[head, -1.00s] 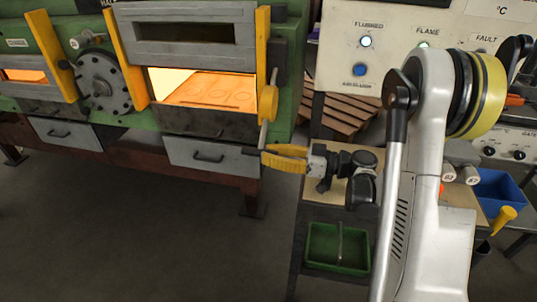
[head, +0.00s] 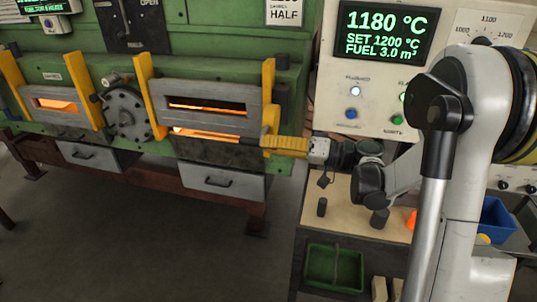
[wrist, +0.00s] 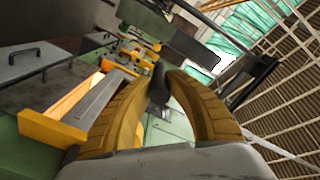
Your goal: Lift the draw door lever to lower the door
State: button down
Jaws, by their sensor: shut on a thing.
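The draw door (head: 198,95) is a grey slab between yellow guides at the furnace's right opening. It covers most of the opening; a thin glowing gap shows below it. My gripper (head: 264,142), with yellow fingers, reaches in from the right and is shut on the dark end of the draw door lever, beside the right guide. In the wrist view, the two curved fingers (wrist: 160,88) close around the dark lever end (wrist: 157,98). The fingers hide much of the lever.
The charge door (head: 50,103) and a round bolted plate (head: 128,115) are to the left. A control panel (head: 340,95) reading 1180 °C stands at the right. Below is a bench (head: 335,225) with a green tray (head: 333,268). Open floor lies in front.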

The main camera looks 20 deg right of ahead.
jog(key=w+d+r+m+p, duration=0.1)
jog(key=w+r+m+p, duration=0.1)
jog(key=r, duration=0.5)
jog(key=w+d+r+m+p, duration=0.1)
jog(key=w+r+m+p, duration=0.1)
jog(key=r+m+p, duration=0.2)
jog(key=shift+w+d+r+p, duration=0.3)
jog(key=shift+r+p, duration=0.2)
jog(key=shift+r, duration=1.2)
jog(key=c, duration=1.3)
grip_release()
jog(key=shift+o, duration=0.2)
jog(key=shift+d, duration=0.1)
jog(key=v, duration=1.1)
jog(key=shift+s+d, duration=0.2)
jog(key=shift+d, duration=0.15)
